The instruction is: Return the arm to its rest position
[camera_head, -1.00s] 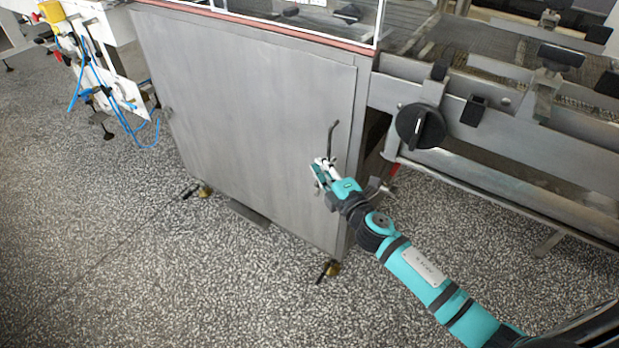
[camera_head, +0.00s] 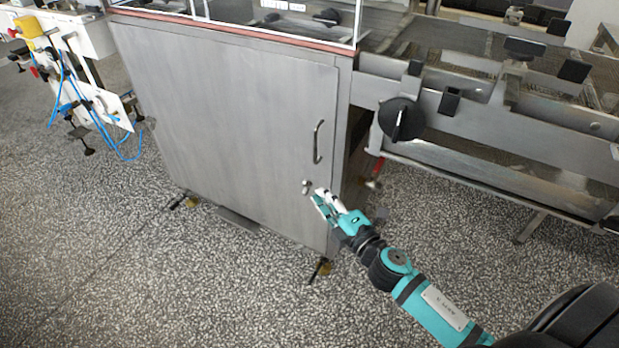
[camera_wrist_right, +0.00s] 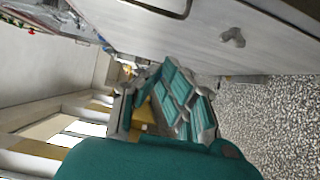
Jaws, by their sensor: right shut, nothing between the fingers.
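My right gripper (camera_head: 321,200) is teal and grey and is shut with nothing in it. In the head view it is in front of the lower right part of a grey metal cabinet door, below the door's bar handle (camera_head: 318,142) and close to a small latch knob (camera_head: 307,187). I cannot tell whether the fingertips touch the door. In the right wrist view the closed fingers (camera_wrist_right: 178,100) show with the door's knob (camera_wrist_right: 232,37) apart from them, to the upper right. My left gripper is not in view.
The cabinet (camera_head: 220,120) stands on short feet on a speckled floor (camera_head: 150,290). To its right is a metal conveyor frame (camera_head: 500,120) with a black knob (camera_head: 400,120). A white cart with blue hoses (camera_head: 95,95) is at upper left. The floor in front is clear.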

